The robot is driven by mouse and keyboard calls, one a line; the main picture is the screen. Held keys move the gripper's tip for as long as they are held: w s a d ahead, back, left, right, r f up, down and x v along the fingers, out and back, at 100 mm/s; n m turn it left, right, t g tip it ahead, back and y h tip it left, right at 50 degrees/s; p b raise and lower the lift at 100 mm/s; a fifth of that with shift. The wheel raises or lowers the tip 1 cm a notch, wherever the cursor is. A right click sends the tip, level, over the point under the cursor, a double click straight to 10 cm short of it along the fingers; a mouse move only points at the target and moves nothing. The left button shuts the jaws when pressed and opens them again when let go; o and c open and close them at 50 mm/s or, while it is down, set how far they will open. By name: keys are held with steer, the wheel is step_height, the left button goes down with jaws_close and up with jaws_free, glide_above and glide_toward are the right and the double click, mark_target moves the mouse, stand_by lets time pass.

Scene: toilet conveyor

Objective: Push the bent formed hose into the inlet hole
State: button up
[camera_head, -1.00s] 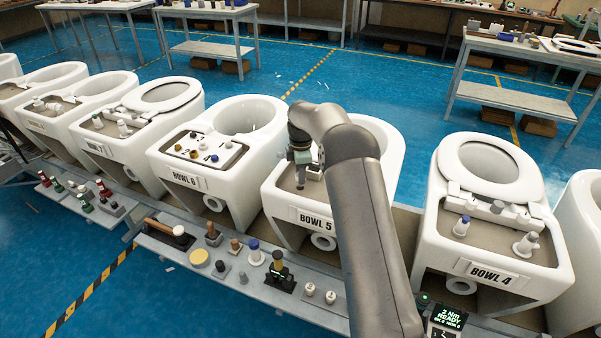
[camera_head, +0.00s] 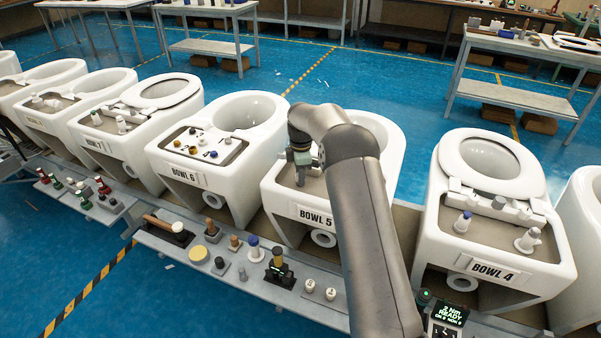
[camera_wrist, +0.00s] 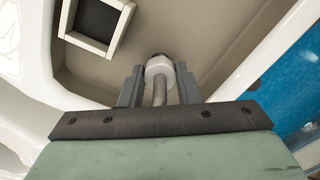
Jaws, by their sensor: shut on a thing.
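My gripper (camera_wrist: 160,78) is shut on the formed hose (camera_wrist: 160,92), a grey tube with a white collar near its far end. The collar shows between and just beyond the fingertips in the wrist view. A dark round end or opening lies right at the collar's far side; I cannot tell whether the hose is in the hole. The inlet hole itself is not clearly visible. In the head view my gripper (camera_head: 301,172) points down over the beige rear deck of Bowl 5 (camera_head: 316,216). The hose is too small to make out there.
A square dark opening with a pale frame (camera_wrist: 97,22) lies left of the hose. Bowl 6 (camera_head: 188,176) stands left and Bowl 4 (camera_head: 492,270) right. A front shelf (camera_head: 205,268) carries tools and small parts. Blue floor (camera_head: 410,90) is open behind the bowls.

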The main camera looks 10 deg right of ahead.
steer(key=shift+f+b, duration=0.35)
steer(key=shift+f, duration=0.3)
steer(key=shift+r, duration=0.1)
steer(key=shift+r+p, duration=0.8)
steer(key=shift+r, duration=0.55)
steer(key=shift+f+b, duration=0.75)
steer(key=shift+f, duration=0.7)
stand_by(0.5)
steer(key=o, duration=1.1)
step_height(320, 180, up, 18)
steer(key=shift+f+b, duration=0.25)
steer(key=shift+b, duration=0.35)
